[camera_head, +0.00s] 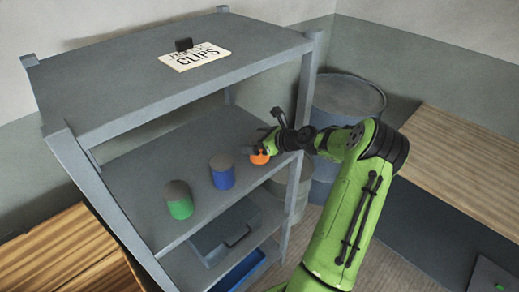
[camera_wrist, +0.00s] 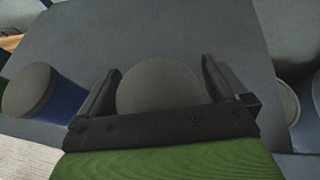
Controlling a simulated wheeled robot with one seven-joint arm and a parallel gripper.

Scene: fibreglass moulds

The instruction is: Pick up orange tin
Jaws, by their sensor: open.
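The orange tin (camera_head: 259,157) stands on the middle shelf (camera_head: 150,185) near its right end, partly hidden by my gripper (camera_head: 266,143). In the wrist view its round dark grey lid (camera_wrist: 158,88) lies between the two fingers of my gripper (camera_wrist: 162,72). The fingers are open, one on each side of the tin, and a gap shows on the right. Its orange side is hidden in the wrist view. The blue tin (camera_head: 222,172) and the green tin (camera_head: 178,200) stand to the left on the same shelf. The blue tin also shows in the wrist view (camera_wrist: 68,100).
A "CLIPS" sign (camera_head: 195,57) lies on the top shelf (camera_head: 120,75), above the tins. A shelf post (camera_head: 302,110) stands close to my arm. A grey toolbox (camera_head: 226,232) sits on the lower shelf. A drum (camera_head: 345,100) and a wooden bench (camera_head: 460,165) are at right.

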